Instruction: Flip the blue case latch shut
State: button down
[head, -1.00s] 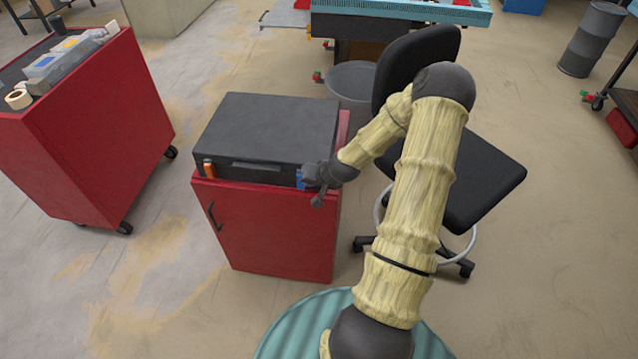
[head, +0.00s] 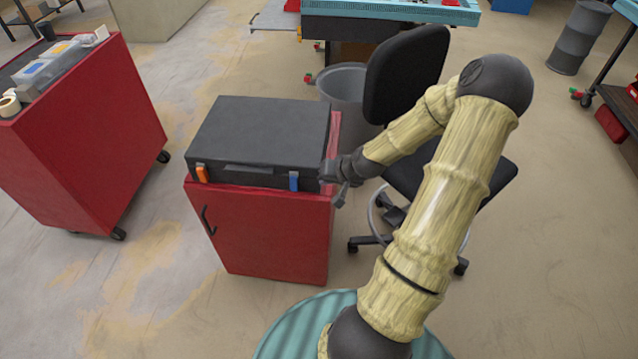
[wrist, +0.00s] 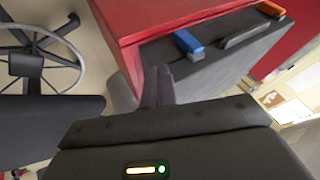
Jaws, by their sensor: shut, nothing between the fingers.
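The dark grey case (head: 262,130) lies closed on the red cabinet. Its blue latch (head: 294,181) is at the right end of the front face, upright and apparently close against it; I cannot tell if it is fully snapped. The blue latch also shows in the wrist view (wrist: 188,44). An orange latch (head: 202,174) is at the left end of the front. My gripper (head: 340,196) is shut and empty, just right of the case's front right corner, apart from the blue latch. Its fingers also show in the wrist view (wrist: 158,86).
The red cabinet (head: 265,235) has a dark door handle. A black office chair (head: 405,75) and a grey bin (head: 348,90) stand behind and right of it, close to my arm. A red cart (head: 85,130) stands at left. Floor between cart and cabinet is clear.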

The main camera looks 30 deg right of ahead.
jog(key=shift+v, duration=1.35)
jog(key=shift+d+f, duration=0.1)
jog(key=shift+d, duration=0.05)
jog(key=s+a+r+n+g+h+p, duration=0.1)
jog(key=s+a+r+n+g+p, duration=0.1)
jog(key=s+a+r, duration=0.4)
jog(key=s+a+r+n+g+p, duration=0.2)
jog(key=s+a+r, duration=0.4)
jog(key=a+r, duration=0.4)
jog(key=a+n+p, duration=0.1)
jog(key=a+n, duration=0.1)
jog(key=a, duration=0.2)
jog(key=shift+r+g+h, duration=0.3)
jog(key=shift+h, duration=0.1)
jog(key=shift+a, duration=0.15)
